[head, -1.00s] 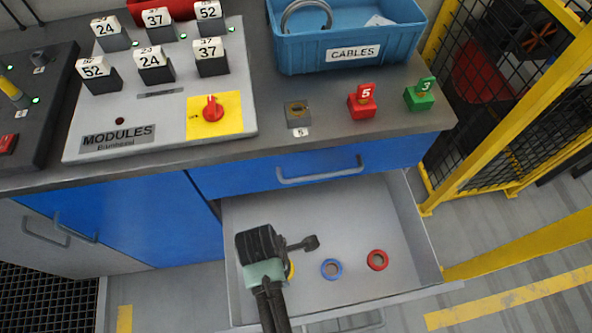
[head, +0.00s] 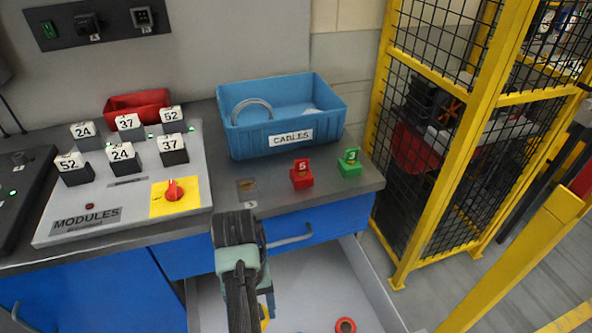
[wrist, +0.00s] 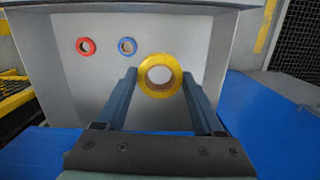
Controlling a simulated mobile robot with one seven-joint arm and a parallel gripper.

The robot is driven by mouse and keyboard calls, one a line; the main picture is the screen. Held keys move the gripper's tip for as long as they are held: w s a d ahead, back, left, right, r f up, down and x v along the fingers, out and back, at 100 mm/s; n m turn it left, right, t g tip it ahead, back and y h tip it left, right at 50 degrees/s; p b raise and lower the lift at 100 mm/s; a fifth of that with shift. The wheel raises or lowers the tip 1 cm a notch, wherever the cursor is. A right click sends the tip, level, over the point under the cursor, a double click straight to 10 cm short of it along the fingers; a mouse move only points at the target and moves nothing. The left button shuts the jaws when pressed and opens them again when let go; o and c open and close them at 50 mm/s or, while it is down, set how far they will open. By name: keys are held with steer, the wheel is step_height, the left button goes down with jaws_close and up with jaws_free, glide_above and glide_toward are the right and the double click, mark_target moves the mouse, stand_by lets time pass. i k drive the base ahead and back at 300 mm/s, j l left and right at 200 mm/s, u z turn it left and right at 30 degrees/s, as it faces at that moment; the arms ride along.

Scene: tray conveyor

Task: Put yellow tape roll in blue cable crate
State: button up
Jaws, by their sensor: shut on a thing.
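The yellow tape roll (wrist: 159,90) is between the fingertips of my gripper (wrist: 160,76) in the wrist view, with its round hole facing the camera. My gripper is shut on it and holds it at the drawer. In the head view only a bit of the yellow roll (head: 264,315) shows below my gripper (head: 266,302); the rest is hidden. The blue cable crate (head: 247,141), labelled CABLES, stands on the worktop behind and above my gripper. It holds a grey cable coil (head: 252,106), and its right part looks mostly free.
The open drawer (head: 310,275) holds a red roll (head: 345,325) and a blue roll (wrist: 127,46). A red block (head: 301,178) and a green block (head: 349,166) stand before the crate. The module panel (head: 110,208) is left; a yellow fence (head: 425,180) is right.

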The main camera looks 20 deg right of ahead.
mark_target(298, 113)
steer(key=i+l+z, duration=0.15)
steer(key=z, duration=0.2)
steer(key=i+l+z, duration=0.1)
steer(key=z, duration=0.3)
steer(key=i+z, duration=0.35)
